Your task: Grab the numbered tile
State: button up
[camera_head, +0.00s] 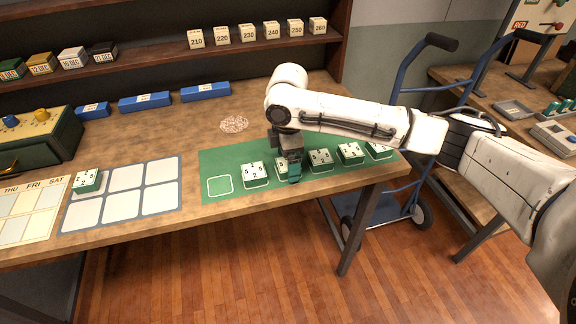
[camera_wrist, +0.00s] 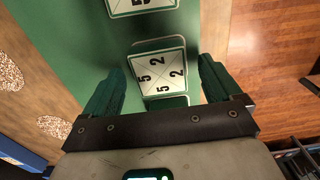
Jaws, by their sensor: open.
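My gripper (camera_head: 290,170) is open over the green mat (camera_head: 210,163), pointing down at a white-topped numbered tile (camera_head: 281,164) that it partly hides. In the wrist view my gripper (camera_wrist: 161,66) has its two green fingers apart, with a tile (camera_wrist: 160,72) marked with 5s and 2s between them in the picture. I cannot tell how far the fingertips are above it. A second tile (camera_wrist: 142,4) is cut off at the top. In the head view another tile (camera_head: 252,170) lies left of my gripper, and more tiles (camera_head: 320,158) lie to its right.
An outlined slot (camera_head: 219,185) at the mat's left end is empty. A tile (camera_head: 87,181) sits on the grid board (camera_head: 123,178) to the left, whose other cells are bare. Blue blocks (camera_head: 145,101) and shelves stand behind. The table's front edge is close to the mat.

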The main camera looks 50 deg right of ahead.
jog(key=shift+f, duration=0.55)
jog(key=c, duration=1.2)
jog(key=shift+c, duration=0.2)
